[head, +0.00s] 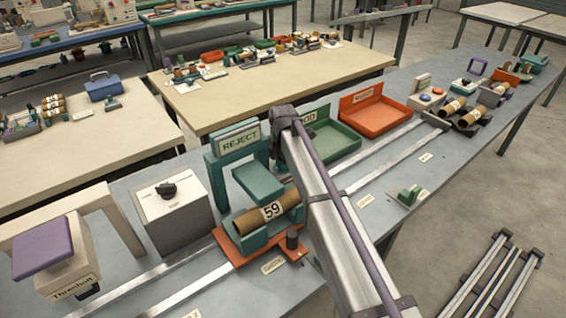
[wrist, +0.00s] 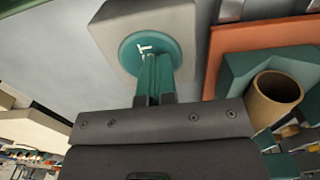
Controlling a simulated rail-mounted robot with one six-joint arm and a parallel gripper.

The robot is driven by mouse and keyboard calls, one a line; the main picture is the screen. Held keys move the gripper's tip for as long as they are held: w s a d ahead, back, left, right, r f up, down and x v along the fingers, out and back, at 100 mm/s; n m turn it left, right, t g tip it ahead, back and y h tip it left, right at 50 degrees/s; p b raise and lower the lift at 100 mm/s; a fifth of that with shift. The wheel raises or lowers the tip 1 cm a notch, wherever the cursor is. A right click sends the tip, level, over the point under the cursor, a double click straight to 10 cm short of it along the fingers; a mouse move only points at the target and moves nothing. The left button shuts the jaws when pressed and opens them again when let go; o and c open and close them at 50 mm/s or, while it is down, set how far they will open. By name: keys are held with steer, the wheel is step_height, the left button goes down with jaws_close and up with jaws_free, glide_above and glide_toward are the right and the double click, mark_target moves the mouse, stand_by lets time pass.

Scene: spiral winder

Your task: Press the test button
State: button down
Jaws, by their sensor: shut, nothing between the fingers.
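In the wrist view, a round teal button (wrist: 134,44) with a small white mark sits on a pale grey block (wrist: 104,32). I take it for the test button; no label is readable there. My gripper (wrist: 154,58) is shut and empty, its green fingers together with their tips over the button's face. I cannot tell whether the tips touch it. In the head view my arm crosses the middle of the bench, and I cannot make out the fingers or this button there.
A cardboard tube marked 59 (head: 266,213) lies in a green cradle on an orange base (head: 228,243), beside the gripper. A REJECT stand (head: 239,137), a grey box with a black knob (head: 170,207), a green tray (head: 332,143) and an orange tray (head: 380,117) stand around.

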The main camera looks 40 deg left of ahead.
step_height(320, 180, up, 14)
steer(key=p, duration=1.4)
steer(key=shift+p, duration=0.35)
steer(key=shift+r, duration=0.1)
steer(key=s+d+m, duration=0.3)
steer(key=d+m, duration=0.8)
steer(key=d, duration=0.9)
steer(key=s+d+m, duration=0.3)
steer(key=d+m, duration=0.8)
steer(key=d, duration=1)
steer(key=s+d+m, duration=0.3)
steer(key=d+m, duration=0.7)
steer(key=d, duration=1.1)
steer(key=shift+m, duration=0.4)
